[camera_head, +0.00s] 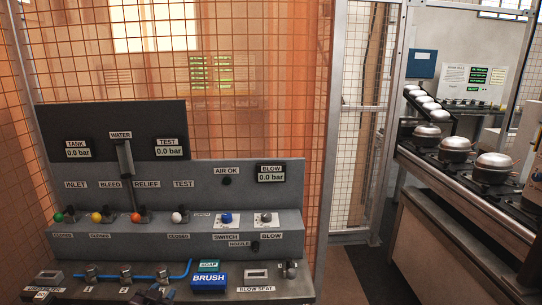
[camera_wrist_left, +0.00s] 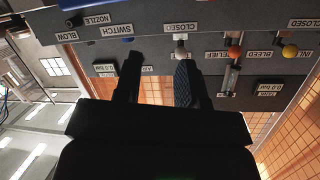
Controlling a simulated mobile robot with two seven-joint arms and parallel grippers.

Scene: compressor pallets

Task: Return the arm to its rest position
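My left gripper (camera_wrist_left: 157,62) shows in the left wrist view, where the panel appears upside down. Its two dark fingers are spread apart with nothing between them. They point toward the test panel (camera_head: 205,185), with the white TEST knob (camera_wrist_left: 181,52) just beyond one fingertip. I cannot tell whether finger and knob touch. I cannot make out the left gripper clearly in the head view. My right gripper is not visible in either view.
Coloured knobs, a blue switch (camera_head: 226,218) and displays cover the panel. A blue BRUSH block (camera_head: 208,279) and a blue hose (camera_head: 150,276) lie on the ledge below. Orange mesh (camera_head: 255,80) stands behind. A conveyor (camera_head: 450,192) with several metal compressors (camera_head: 493,166) is at right.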

